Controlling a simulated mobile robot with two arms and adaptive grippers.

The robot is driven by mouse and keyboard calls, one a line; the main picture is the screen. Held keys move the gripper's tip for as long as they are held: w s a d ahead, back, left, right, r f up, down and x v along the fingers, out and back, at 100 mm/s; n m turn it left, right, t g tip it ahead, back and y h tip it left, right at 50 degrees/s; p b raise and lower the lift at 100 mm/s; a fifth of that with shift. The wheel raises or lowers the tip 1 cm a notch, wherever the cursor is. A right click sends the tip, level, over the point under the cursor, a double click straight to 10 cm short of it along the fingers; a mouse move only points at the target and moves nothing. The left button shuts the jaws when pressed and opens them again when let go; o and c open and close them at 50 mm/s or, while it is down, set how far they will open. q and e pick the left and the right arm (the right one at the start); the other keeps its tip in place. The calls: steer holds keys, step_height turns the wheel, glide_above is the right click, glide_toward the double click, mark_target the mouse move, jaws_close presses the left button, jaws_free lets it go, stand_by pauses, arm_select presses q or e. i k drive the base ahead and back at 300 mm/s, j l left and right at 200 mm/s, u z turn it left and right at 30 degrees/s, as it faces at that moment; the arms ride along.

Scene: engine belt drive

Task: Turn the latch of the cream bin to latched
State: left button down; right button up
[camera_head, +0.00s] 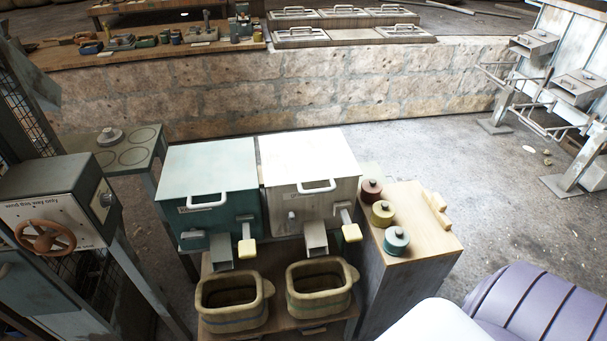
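The cream bin (310,160) stands in the middle of the view, with its pale lid down and a white handle (317,187) at the lid's front edge. A small pale piece (291,215) on the left of its front face may be the latch; its setting is too small to tell. Neither of my grippers is in view.
A teal bin (220,163) stands close on the left. Two tan tubs (233,318) (318,305) sit on a shelf below the chutes. Right of the cream bin, a wooden-topped cabinet (431,235) carries red, yellow and teal canisters (383,212). Open floor (440,145) lies behind.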

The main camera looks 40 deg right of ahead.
mark_target(291, 218)
steer(key=z, duration=1)
